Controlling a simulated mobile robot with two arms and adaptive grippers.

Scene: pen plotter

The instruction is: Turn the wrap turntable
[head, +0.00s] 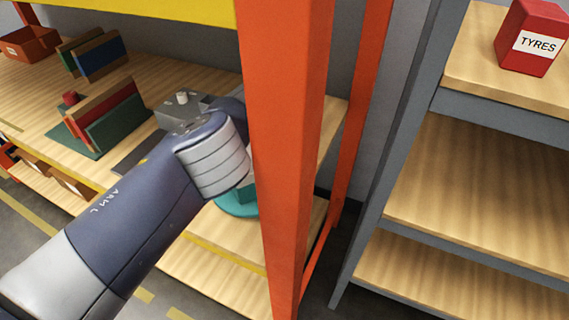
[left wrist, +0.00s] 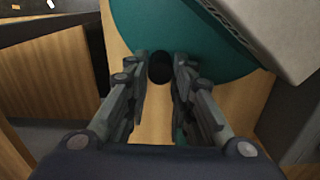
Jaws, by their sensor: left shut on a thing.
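The wrap turntable (head: 236,207) is a teal disc on a wooden shelf, mostly hidden behind my left arm and an orange post in the head view. In the left wrist view the turntable (left wrist: 150,25) fills the upper middle, with a round black knob (left wrist: 160,63) at its near edge. My left gripper (left wrist: 160,78) has its fingers on either side of this knob and is shut on it. A pale grey box (left wrist: 265,28) covers the turntable's right part. My right gripper is not in view.
The orange post (head: 285,150) stands upright close beside my left arm. Upright boards (head: 112,110) stand on the shelf at left. A wooden-sided bin (left wrist: 50,75) lies left in the wrist view.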

